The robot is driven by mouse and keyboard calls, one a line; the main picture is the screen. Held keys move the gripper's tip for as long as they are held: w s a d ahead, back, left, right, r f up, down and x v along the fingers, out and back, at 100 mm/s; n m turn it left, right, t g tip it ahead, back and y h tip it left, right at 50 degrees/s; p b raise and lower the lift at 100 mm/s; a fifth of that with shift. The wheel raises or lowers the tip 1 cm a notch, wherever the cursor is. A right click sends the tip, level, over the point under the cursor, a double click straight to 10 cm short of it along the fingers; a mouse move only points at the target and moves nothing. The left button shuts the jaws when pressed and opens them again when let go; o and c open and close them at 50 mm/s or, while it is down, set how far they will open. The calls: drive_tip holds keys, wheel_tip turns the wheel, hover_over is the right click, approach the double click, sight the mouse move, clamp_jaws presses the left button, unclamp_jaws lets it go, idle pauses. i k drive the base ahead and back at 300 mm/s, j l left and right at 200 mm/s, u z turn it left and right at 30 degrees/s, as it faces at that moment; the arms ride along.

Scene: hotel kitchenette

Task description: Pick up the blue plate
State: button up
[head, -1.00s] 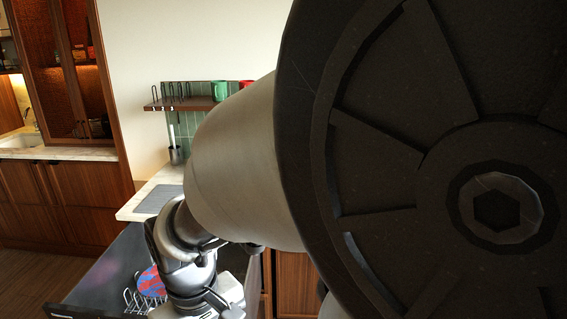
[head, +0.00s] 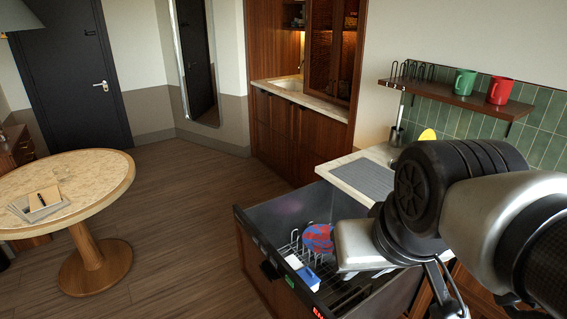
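A round plate with a blue and red pattern (head: 318,238) stands on edge in the wire rack (head: 296,252) of an open dishwasher drawer (head: 262,222). It is the only plate with blue on it that I can make out. My arm reaches in from the right, and its pale end part (head: 360,248) is over the drawer, just right of the plate in the picture. That part may cover some of the plate's right side. The fingertips of my gripper cannot be made out, so whether it is open or shut is unclear.
A small blue and white object (head: 303,273) is at the drawer's front. The counter (head: 345,172) lies behind, with a grey mat (head: 362,179). A wall shelf (head: 450,98) holds a green mug (head: 465,82) and a red mug (head: 500,90). A round table (head: 100,181) stands left; floor between is open.

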sight(317, 239)
drive_tip(key=i+l+u, duration=0.1)
drive_tip(key=l+u, duration=0.35)
drive_tip(key=l, duration=0.65)
drive_tip(key=i+l+u, duration=0.1)
drive_tip(key=l, duration=0.35)
drive_tip(key=i+l+u, duration=0.1)
drive_tip(key=l, duration=0.4)
